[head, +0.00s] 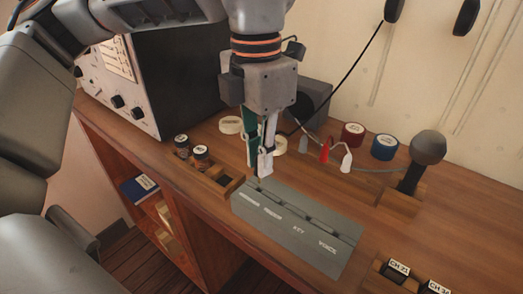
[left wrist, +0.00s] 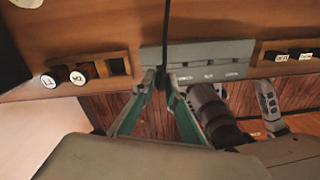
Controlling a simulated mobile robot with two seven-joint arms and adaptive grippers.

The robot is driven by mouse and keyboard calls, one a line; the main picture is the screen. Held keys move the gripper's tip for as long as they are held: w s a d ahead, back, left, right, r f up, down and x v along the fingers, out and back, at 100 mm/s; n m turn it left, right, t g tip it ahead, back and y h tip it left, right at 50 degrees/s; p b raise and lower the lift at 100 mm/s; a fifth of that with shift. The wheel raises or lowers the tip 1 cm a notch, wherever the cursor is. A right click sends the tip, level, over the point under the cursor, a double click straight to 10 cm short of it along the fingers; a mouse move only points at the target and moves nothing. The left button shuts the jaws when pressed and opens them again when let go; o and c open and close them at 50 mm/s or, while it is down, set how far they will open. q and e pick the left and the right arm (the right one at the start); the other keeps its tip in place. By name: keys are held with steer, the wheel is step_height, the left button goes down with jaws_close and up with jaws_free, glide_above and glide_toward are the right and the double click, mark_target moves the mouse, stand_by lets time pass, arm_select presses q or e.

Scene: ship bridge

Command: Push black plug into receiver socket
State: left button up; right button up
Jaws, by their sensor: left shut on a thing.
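The receiver (head: 310,240) is a long grey box on the wooden desk, with several white labels, among them KEY and VOICE, and slots along its top. It also shows in the left wrist view (left wrist: 225,52). My left gripper (head: 260,174) points down over the receiver's far left end. It is shut on the black plug (left wrist: 161,78), a small dark piece between the fingertips in the left wrist view. In the head view the fingers mostly hide the plug. I cannot tell whether its tip touches the socket, which is hidden too.
A wooden holder (head: 222,185) with round labelled pieces stands left of the receiver, close to the gripper. Red and white plugs (head: 325,153) lie behind it. A microphone (head: 427,150) stands at right. A labelled rack (head: 375,280) is at front right.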

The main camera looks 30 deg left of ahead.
arm_select(q)
steer(key=shift+f, duration=0.45)
steer(key=shift+f, duration=1.75)
stand_by(5.2)
steer(key=o, duration=0.9)
